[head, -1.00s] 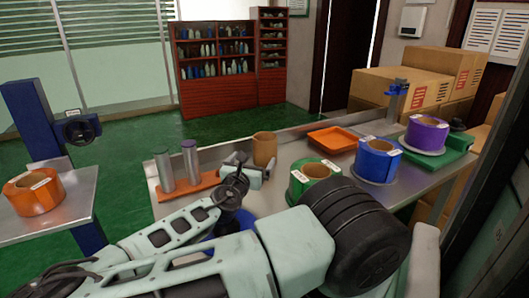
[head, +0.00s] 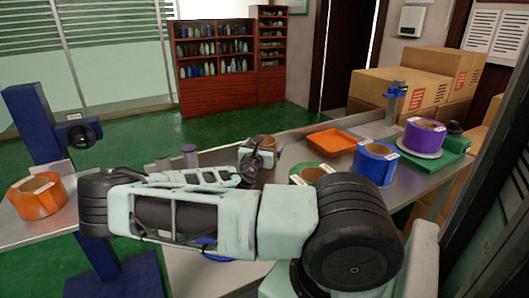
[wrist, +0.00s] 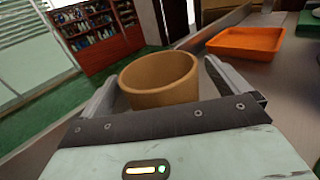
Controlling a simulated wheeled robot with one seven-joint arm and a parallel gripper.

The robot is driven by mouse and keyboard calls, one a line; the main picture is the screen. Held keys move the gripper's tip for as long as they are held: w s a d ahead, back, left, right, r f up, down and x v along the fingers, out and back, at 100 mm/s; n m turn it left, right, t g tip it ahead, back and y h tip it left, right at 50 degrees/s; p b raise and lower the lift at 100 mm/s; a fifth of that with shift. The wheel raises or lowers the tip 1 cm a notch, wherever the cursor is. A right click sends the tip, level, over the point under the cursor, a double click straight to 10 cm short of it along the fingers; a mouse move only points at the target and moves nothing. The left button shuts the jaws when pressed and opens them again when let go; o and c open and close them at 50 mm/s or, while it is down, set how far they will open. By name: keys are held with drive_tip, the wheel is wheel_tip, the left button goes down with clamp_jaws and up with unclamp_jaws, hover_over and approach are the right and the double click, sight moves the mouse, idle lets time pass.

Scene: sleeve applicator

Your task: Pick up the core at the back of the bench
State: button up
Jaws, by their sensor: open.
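The core is a plain brown cardboard ring (wrist: 158,82), standing upright on the bench (head: 225,158). In the head view only the top of the core (head: 266,138) shows behind my gripper (head: 263,152), which hides the rest. In the wrist view my gripper (wrist: 160,74) is open, with one finger on the left and one on the right of the core. The core appears between the fingers. I cannot tell whether either finger touches it. Its lower part is hidden by the gripper body.
An orange tray (head: 332,142) lies right of the core. Capped rods (head: 190,155) stand left, mostly hidden by my arm. An orange roll (head: 38,197) sits on the left table.

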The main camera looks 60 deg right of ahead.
drive_tip(key=shift+x, duration=1.1)
drive_tip(key=c, duration=1.1)
drive_tip(key=shift+o, duration=0.2)
drive_tip(key=shift+r, duration=0.1)
